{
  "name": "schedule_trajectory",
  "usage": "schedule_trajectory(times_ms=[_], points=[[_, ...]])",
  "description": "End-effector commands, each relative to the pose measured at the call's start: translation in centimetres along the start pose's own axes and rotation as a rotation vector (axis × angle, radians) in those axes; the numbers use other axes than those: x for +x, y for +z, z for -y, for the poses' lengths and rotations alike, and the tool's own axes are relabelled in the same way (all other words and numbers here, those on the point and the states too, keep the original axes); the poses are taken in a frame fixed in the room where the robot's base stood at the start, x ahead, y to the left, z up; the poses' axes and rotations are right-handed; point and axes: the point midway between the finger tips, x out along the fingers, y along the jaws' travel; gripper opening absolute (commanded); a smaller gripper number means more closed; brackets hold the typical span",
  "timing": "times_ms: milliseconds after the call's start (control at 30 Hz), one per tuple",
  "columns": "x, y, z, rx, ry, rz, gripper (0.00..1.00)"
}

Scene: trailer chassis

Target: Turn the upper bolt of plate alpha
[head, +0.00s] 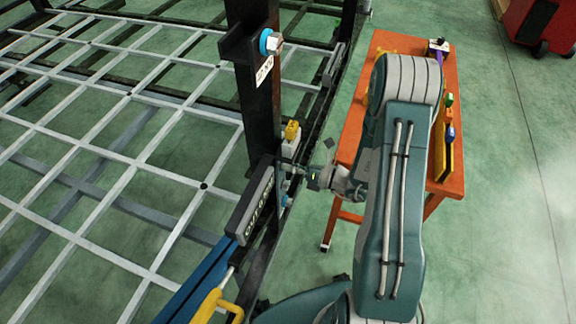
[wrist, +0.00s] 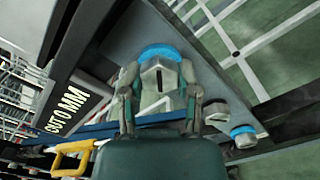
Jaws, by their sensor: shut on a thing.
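A grey plate (wrist: 205,75) fills the upper middle of the wrist view. It carries a bolt with a blue ring (wrist: 172,50) and a second blue-ringed bolt (wrist: 243,135) at the lower right. My gripper (wrist: 158,100) has its two fingers on either side of the first bolt and is shut on it. The fingers partly hide the bolt head. In the head view my gripper (head: 296,171) reaches left to the plate (head: 280,182) on the dark frame. A blue bolt (head: 285,200) shows just below it. I cannot read a plate name there.
A dark post (head: 262,110) rises beside the plate, with another blue-ringed bolt (head: 270,42) and a label. A yellow-and-white part (head: 291,137) sits just above the gripper. An orange table (head: 385,45) with tools stands behind my arm. Green floor is free at right.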

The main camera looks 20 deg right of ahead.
Motion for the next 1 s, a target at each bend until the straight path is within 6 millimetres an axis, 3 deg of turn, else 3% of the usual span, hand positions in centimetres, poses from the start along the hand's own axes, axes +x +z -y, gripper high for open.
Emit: schedule_trajectory(times_ms=[1000], points=[[-0.22,0.18,0.44,0.964,-0.009,0.01,0.0]])
